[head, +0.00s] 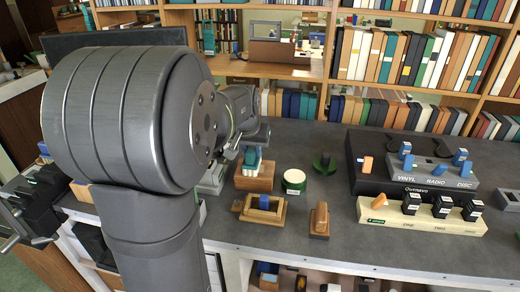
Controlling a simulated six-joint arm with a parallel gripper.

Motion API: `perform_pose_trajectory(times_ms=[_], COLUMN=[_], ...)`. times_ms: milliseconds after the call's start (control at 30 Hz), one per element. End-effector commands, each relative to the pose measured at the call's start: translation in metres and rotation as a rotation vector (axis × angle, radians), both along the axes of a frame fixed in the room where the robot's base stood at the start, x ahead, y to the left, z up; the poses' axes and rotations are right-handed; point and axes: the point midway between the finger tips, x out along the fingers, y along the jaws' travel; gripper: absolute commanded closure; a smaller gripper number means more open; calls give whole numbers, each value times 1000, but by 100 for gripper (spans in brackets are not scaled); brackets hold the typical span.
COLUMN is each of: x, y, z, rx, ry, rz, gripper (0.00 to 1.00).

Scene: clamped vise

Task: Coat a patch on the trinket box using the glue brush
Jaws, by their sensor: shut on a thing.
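My gripper (250,134) is at the end of my grey arm, above the back left of the bench. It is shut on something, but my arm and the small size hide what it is. I cannot make out the glue brush for certain. Just below the gripper, a brown wooden block (254,182) carries teal and white pieces; I cannot tell if the gripper touches them. A black vise (38,208) is at the far left, with small green and blue parts near its jaws. I cannot tell which thing is the trinket box.
A green-and-white round pot (294,181), a dark green holder (325,164), a wooden frame with a blue block (263,211) and a wooden stand (319,221) are on the grey bench (335,245). Switch panels (420,212) stand right. Bookshelves line the back.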

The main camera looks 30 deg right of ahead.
Motion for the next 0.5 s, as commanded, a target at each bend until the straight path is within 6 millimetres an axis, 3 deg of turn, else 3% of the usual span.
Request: perform_pose_trajectory(times_ms=[267, 500], x=[16, -1], y=[18, -1], z=[0, 0], rx=[0, 1], ry=[-1, -1], rz=[3, -2], gripper=[95, 95])
